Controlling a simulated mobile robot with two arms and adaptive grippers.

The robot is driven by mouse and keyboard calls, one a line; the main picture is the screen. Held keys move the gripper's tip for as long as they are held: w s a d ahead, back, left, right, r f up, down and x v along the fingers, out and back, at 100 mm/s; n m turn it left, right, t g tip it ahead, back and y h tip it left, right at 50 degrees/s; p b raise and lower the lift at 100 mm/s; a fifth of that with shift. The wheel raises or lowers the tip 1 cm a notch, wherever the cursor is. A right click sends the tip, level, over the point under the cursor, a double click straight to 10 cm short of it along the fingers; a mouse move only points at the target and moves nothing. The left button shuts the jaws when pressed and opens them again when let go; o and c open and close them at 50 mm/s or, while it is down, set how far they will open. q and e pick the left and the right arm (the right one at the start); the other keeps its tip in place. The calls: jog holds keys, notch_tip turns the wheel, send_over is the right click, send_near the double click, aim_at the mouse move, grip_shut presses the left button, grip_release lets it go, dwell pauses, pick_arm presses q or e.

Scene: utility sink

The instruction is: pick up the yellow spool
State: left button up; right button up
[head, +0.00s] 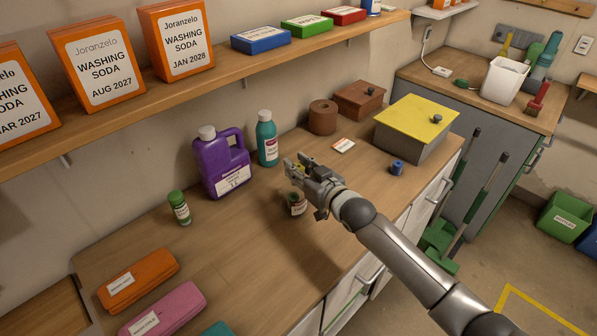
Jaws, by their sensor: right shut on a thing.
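My right gripper (298,165) reaches in from the lower right over the wooden counter, near the teal bottle. It is shut on the yellow spool (300,168), of which only a small yellow bit shows between the fingers. The rest of the spool is hidden by the gripper. I cannot tell whether it touches the counter. My left gripper is not in view.
A small labelled jar (297,205) stands just below the right gripper in the picture. A purple jug (222,165) and a teal bottle (266,140) stand to the left. A blue spool (397,167) and a yellow-lidded box (415,125) are to the right. The front counter middle is clear.

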aim_at(299, 167)
jog(key=shift+c, duration=0.4)
jog(key=shift+r+b, duration=0.3)
jog(key=shift+r, duration=0.25)
notch_tip(299, 167, up, 2)
jog(key=shift+s+r+b, duration=0.15)
jog(key=shift+r+b, duration=0.05)
jog(key=shift+b, duration=0.15)
jog(key=s+d+r+b, duration=0.2)
jog(key=s+d+r, duration=0.3)
jog(key=s+r, duration=0.4)
jog(key=s, duration=0.3)
jog(key=shift+s+d+r, duration=0.15)
jog(key=shift+s+r, duration=0.1)
jog(key=shift+s, duration=0.1)
jog(key=shift+w, duration=0.1)
